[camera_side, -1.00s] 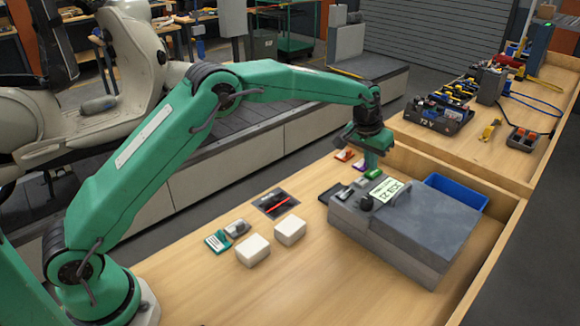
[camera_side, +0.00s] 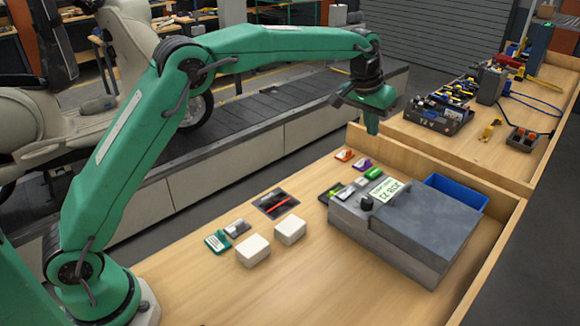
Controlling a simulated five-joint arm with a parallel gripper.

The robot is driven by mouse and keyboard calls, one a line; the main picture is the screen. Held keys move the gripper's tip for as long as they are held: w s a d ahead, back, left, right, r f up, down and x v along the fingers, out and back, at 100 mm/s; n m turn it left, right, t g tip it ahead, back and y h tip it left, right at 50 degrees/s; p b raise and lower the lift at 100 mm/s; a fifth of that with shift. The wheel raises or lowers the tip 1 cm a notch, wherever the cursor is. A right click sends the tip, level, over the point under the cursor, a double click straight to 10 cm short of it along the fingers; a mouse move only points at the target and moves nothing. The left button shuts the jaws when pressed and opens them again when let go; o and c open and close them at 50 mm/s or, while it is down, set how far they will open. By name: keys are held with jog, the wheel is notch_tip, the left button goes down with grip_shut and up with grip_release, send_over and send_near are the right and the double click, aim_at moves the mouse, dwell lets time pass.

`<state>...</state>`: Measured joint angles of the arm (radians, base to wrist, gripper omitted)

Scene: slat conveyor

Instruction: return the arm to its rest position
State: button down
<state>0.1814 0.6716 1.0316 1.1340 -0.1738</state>
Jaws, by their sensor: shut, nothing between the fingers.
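My gripper (camera_side: 372,128) is at the end of my green arm, raised above the back edge of the wooden bench (camera_side: 190,275). It points downward and is shut with nothing in it. It is apart from everything on the bench. The arm reaches out to the right from its base at the lower left, with its elbow bent high over the conveyor side.
A grey box with a label (camera_side: 410,225) stands on the bench, a blue bin (camera_side: 455,192) behind it. Two white blocks (camera_side: 290,230), a dark card with a red pen (camera_side: 276,203) and several small coloured items lie left of it. The slat conveyor (camera_side: 240,128) runs behind. The front left bench is bare.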

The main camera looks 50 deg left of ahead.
jog(key=shift+r, duration=0.1)
dwell(0.5)
jog(key=s+a+r+t, duration=0.1)
jog(key=s+a+r, duration=0.35)
jog(key=s, duration=0.45)
jog(key=s+a+r, duration=0.3)
jog(key=s+r, duration=0.2)
jog(key=s, duration=0.5)
jog(key=s+a+f, duration=0.2)
jog(key=s+f, duration=0.2)
jog(key=s, duration=0.6)
jog(key=s+a+f+t, duration=0.1)
jog(key=s+a+f, duration=0.1)
jog(key=s, duration=0.9)
jog(key=shift+f+y, duration=0.3)
jog(key=shift+f, duration=0.6)
